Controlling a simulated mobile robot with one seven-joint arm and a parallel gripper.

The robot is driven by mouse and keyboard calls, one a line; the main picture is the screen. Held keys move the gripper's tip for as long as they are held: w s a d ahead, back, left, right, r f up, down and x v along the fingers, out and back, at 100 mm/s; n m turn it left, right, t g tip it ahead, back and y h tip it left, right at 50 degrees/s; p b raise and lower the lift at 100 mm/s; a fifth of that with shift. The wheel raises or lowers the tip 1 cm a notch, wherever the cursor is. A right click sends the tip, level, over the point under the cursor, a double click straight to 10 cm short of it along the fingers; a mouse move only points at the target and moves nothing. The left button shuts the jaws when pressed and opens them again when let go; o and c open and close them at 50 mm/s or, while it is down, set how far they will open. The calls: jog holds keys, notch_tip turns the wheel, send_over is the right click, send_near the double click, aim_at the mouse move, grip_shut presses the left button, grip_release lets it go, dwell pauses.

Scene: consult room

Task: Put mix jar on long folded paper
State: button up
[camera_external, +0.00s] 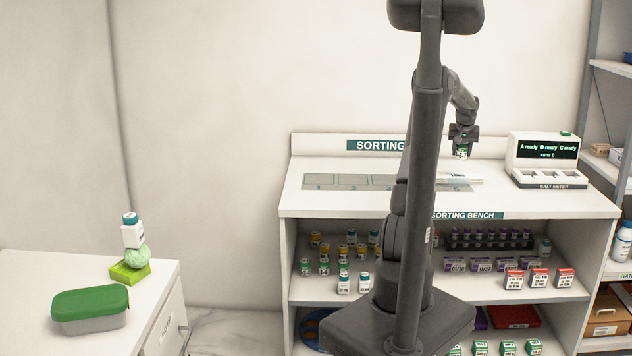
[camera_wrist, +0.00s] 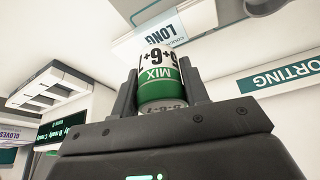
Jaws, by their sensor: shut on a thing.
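The mix jar (camera_wrist: 158,82), white with a green band reading MIX, is between the fingers of my gripper (camera_wrist: 160,95), which is shut on it. In the external view my gripper (camera_external: 463,135) holds the jar (camera_external: 462,152) above the right part of the sorting bench top. A flat white strip (camera_external: 462,179), which looks like the long folded paper, lies on the bench below the jar, partly behind my arm. In the wrist view, white paper marked LONG (camera_wrist: 172,28) shows just beyond the jar. The jar is apart from the strip.
The salt meter (camera_external: 543,160) stands at the bench's right end. Numbered grey pads (camera_external: 335,181) lie along the bench top (camera_external: 300,206). Shelves below hold several jars and boxes. A side counter at left carries a green-lidded box (camera_external: 90,309) and a stacked bottle (camera_external: 132,232).

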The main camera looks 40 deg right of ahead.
send_over(443, 173)
jog(key=a, duration=0.1)
jog(key=f, duration=0.2)
jog(key=s+f, duration=0.1)
jog(key=f, duration=0.1)
jog(key=shift+a+f, duration=0.1)
jog(key=shift+f, duration=0.05)
jog(key=shift+w+f, duration=0.15)
jog(key=shift+f, duration=1.9)
jog(key=shift+f, duration=0.15)
jog(key=o, duration=1)
jog(key=shift+c, duration=0.2)
jog(key=v, duration=1.2)
